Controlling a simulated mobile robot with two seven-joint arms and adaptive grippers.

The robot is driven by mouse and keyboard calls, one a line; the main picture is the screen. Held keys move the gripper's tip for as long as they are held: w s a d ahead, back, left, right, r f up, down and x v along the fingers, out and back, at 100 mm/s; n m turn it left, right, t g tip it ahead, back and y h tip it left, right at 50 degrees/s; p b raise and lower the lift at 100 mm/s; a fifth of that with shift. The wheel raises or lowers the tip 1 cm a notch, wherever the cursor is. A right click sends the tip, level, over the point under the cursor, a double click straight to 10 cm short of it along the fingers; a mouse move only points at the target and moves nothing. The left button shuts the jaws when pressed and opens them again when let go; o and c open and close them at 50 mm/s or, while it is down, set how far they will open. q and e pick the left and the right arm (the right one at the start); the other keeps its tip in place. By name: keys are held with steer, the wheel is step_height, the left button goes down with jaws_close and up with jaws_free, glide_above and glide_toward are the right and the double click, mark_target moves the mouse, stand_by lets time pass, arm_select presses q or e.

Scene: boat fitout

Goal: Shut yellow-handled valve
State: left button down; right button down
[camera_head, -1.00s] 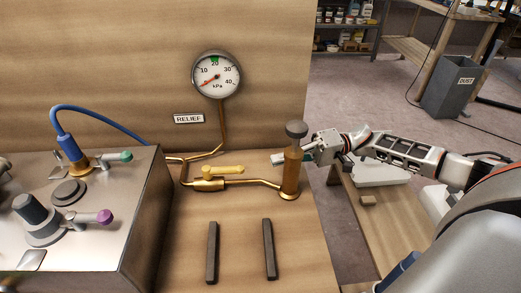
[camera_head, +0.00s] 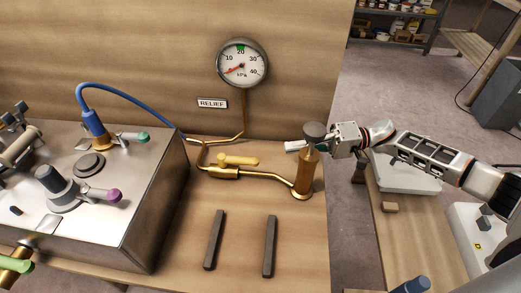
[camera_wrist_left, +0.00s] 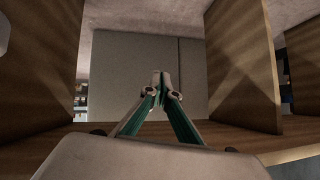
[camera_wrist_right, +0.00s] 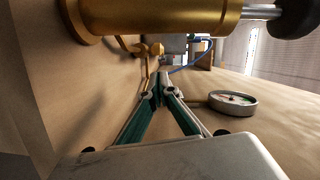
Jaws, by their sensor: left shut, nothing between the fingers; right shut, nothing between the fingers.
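The yellow valve handle (camera_head: 238,160) lies roughly along the brass valve body (camera_head: 222,172) in the pipe on the wooden bench. A brass relief cylinder (camera_head: 304,178) with a dark knob (camera_head: 315,130) stands upright at the right end of that pipe. My right gripper (camera_head: 292,147) reaches in from the right behind the cylinder; its shut, empty tips show just left of it, apart from the handle. In the right wrist view the shut fingers (camera_wrist_right: 160,82) point along the bench with the cylinder close by. My left gripper (camera_wrist_left: 160,80) is shut and empty, outside the head view.
A steel box (camera_head: 155,205) with knobs and levers stands left of the valve. A pressure gauge (camera_head: 242,64) is on the wooden back panel, above the pipe. Two dark bars (camera_head: 214,240) (camera_head: 269,247) lie in front. Bench between bars and pipe is bare.

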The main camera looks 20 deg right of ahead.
steer(key=shift+a, duration=0.4)
glide_toward(238, 162)
steer(key=w+a, duration=0.2)
steer(key=w, duration=0.1)
steer(key=shift+w+a+f, duration=0.2)
steer(key=shift+a, duration=0.2)
steer(key=shift+w+a, duration=0.1)
steer(key=shift+a, duration=0.5)
arm_select(q)
steer(key=shift+w+d+r, duration=0.25)
steer(key=shift+w+r, duration=0.15)
steer(key=shift+w, duration=0.1)
steer(key=shift+s+f, duration=0.1)
steer(key=shift+s, duration=0.05)
